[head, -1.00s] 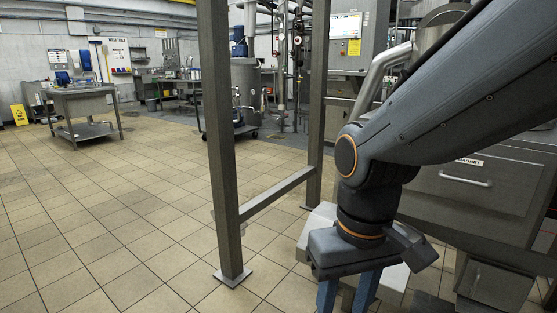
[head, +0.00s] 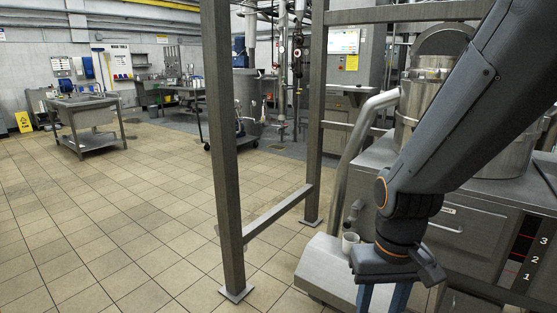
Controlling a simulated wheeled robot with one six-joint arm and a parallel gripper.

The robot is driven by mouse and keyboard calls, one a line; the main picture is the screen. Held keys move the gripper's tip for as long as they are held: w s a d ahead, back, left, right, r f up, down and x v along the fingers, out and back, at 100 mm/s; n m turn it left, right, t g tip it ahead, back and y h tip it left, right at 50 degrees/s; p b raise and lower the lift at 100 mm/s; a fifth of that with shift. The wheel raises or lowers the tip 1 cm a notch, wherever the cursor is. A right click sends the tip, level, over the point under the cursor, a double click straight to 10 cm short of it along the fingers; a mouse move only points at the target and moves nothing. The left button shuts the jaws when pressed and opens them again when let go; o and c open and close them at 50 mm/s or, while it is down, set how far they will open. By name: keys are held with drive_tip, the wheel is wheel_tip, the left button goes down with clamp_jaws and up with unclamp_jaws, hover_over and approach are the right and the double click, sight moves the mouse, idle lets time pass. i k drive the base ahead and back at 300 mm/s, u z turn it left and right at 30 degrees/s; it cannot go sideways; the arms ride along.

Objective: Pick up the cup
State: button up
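A small white cup (head: 350,242) stands upright on the pale grey top of a low wheeled unit (head: 328,262), just left of my gripper's body. Its lower right part is close to or partly behind my gripper in the picture. My gripper (head: 382,301) points down with its two blue fingers apart, and nothing shows between them. The fingertips are cut off by the bottom edge. I cannot tell how far the gripper is from the cup in depth.
A steel post frame (head: 226,160) with a low crossbar (head: 278,211) stands left of the unit. A curved metal handle (head: 358,150) rises behind the cup. A steel cabinet (head: 470,232) with a mixer vessel stands at right. Tiled floor (head: 110,220) is open at left.

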sight(349, 238)
drive_tip(key=z, duration=2)
drive_tip(key=k, duration=0.9)
drive_tip(key=u, duration=1.4)
drive_tip(key=i, duration=0.5)
